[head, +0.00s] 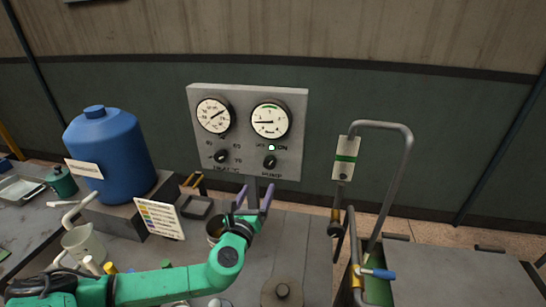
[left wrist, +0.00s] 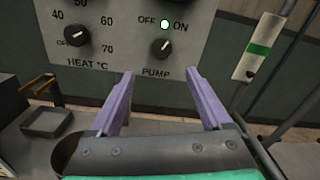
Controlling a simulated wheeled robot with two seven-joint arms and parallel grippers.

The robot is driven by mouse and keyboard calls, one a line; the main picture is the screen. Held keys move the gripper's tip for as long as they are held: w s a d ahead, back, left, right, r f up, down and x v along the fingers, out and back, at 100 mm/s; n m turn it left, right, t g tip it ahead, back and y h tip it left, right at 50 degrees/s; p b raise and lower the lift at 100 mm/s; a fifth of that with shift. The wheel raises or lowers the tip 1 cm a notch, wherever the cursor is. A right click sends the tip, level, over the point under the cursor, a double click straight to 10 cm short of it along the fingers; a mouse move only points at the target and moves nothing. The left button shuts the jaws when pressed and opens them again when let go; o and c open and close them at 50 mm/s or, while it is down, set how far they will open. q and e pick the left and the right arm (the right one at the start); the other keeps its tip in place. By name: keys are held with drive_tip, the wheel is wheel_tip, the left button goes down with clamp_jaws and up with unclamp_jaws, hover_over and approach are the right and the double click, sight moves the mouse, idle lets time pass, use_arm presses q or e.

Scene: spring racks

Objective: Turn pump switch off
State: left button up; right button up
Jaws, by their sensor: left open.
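The pump switch (head: 270,162) is a dark round knob low on the right of a grey control panel (head: 297,120). In the left wrist view the pump switch (left wrist: 162,48) has a light pointer line tilted up and slightly right, towards the ON side. A small lamp (left wrist: 165,24) between OFF and ON is lit. My left gripper (head: 255,194) is open and empty, below the panel and apart from the knob. In the left wrist view its lilac fingers (left wrist: 160,82) point up towards the knob, one to each side. My right gripper is not in view.
A similar heat knob (head: 221,156) sits left of the pump knob, under two gauges. A blue tank (head: 108,155) and a label card (head: 161,217) stand left on the bench. A hanging tag (head: 344,158) and bent pipe (head: 399,180) rise to the right.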

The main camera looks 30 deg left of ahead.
sight(269, 165)
use_arm(q)
drive_tip(key=x, duration=0.3)
drive_tip(key=p+x, duration=0.1)
drive_tip(key=x, duration=0.2)
drive_tip(key=r+p+x, duration=0.1)
drive_tip(key=x, duration=0.5)
drive_tip(key=shift+w+f, duration=0.15)
drive_tip(key=shift+w, duration=0.05)
drive_tip(key=shift+s+d, duration=0.1)
drive_tip(key=shift+s, duration=0.15)
drive_tip(key=shift+c, duration=0.4)
drive_tip(key=shift+w, duration=0.1)
clamp_jaws()
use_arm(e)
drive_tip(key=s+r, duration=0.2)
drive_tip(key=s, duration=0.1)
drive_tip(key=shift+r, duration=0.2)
